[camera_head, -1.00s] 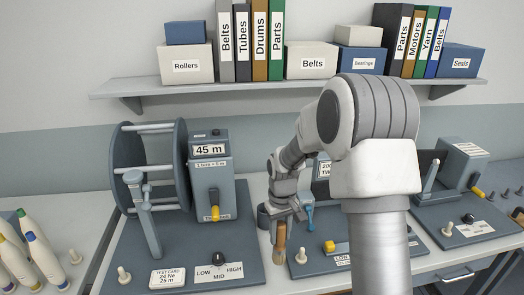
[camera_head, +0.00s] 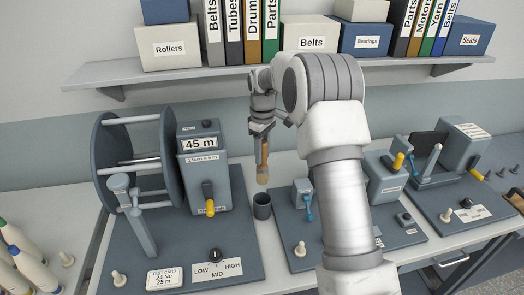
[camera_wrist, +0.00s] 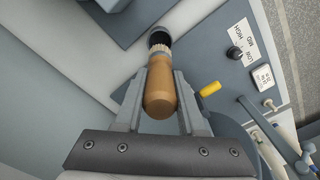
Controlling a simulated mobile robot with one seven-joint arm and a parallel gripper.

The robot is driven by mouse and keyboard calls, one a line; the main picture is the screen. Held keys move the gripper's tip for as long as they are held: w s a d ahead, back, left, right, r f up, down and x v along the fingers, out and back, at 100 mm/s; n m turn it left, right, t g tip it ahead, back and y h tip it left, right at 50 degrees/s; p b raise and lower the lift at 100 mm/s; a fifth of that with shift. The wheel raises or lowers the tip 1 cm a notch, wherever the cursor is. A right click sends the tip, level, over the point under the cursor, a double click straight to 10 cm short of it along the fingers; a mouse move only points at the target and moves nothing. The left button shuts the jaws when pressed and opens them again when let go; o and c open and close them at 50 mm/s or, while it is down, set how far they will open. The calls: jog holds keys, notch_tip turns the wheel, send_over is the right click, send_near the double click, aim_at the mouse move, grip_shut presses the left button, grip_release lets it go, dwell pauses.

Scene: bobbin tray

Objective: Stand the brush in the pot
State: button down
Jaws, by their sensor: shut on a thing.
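The brush (camera_head: 262,163) has a wooden handle and hangs roughly upright from my gripper (camera_head: 262,132). My gripper is shut on the handle. The brush's lower end is above the dark grey pot (camera_head: 262,207), apart from its rim in the head view. In the wrist view the brush handle (camera_wrist: 159,92) lies between the fingers (camera_wrist: 160,76), with its pale bristles pointing away from me. The pot's dark opening (camera_wrist: 158,38) shows just beyond the bristles and is partly covered by the brush.
Left of the pot stands the reel machine with its 45 m display (camera_head: 200,143) and yellow-handled lever. A small device with a blue lever (camera_head: 305,200) stands to the right. A shelf (camera_head: 290,66) with boxes and binders runs behind.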

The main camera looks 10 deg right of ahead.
aim_at(262, 182)
jog(key=shift+f+b, duration=3.75)
jog(key=shift+f, duration=2.35)
jog(key=shift+c, duration=2.1)
grip_release()
notch_tip(262, 182, up, 17)
jog(key=shift+r, duration=0.2)
jog(key=shift+r, duration=0.1)
